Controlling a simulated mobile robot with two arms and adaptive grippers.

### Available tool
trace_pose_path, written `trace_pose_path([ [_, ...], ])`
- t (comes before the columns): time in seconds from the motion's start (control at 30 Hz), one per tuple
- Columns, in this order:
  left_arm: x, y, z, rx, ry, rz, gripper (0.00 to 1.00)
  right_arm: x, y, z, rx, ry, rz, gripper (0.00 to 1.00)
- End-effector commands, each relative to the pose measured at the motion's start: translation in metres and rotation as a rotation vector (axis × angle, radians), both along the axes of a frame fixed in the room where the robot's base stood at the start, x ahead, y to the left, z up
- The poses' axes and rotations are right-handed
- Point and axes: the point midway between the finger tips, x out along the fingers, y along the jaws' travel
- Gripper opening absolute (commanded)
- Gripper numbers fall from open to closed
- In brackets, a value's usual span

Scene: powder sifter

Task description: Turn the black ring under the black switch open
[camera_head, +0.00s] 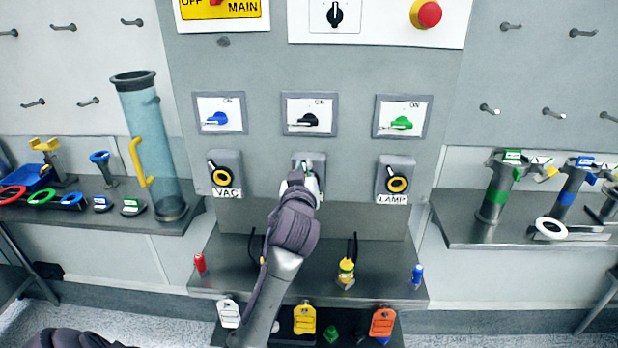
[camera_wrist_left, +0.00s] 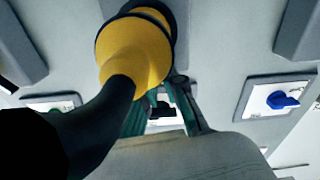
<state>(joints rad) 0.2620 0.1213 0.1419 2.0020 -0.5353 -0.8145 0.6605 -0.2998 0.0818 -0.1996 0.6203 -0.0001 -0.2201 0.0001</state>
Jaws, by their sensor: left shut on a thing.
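The black switch (camera_head: 308,119) is on the middle white plate of the grey cabinet. Below it is a grey socket box (camera_head: 309,156), mostly hidden by my left gripper (camera_head: 307,174). In the left wrist view, a yellow plug with a black cable (camera_wrist_left: 130,50) sits close in front, with the black ring (camera_wrist_left: 170,18) behind it at the panel. My left gripper (camera_wrist_left: 168,90) is shut at the edge of this ring; the exact contact is partly hidden. The black switch (camera_wrist_left: 163,112) shows between its fingers. My right gripper is out of view.
Similar sockets sit left, marked VAC (camera_head: 220,175), and right, marked LAMP (camera_head: 396,180). A blue switch (camera_head: 217,118) and a green switch (camera_head: 401,122) flank the black one. The shelf below (camera_head: 215,280) holds a red can, a yellow-topped item and a blue can.

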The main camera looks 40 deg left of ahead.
Motion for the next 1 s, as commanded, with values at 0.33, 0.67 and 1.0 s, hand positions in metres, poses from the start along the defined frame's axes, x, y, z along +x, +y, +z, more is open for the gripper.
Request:
trace_pose_path([
  [0.33, -0.005, 0.008, -0.005, -0.210, -0.124, 0.000, 0.00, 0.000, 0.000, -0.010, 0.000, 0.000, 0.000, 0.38],
  [0.67, -0.007, 0.012, -0.006, -0.291, -0.174, 0.001, 0.00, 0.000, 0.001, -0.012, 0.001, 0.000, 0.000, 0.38],
  [1.0, -0.007, 0.012, -0.006, -0.301, -0.181, 0.000, 0.00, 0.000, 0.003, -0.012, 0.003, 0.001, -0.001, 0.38],
])
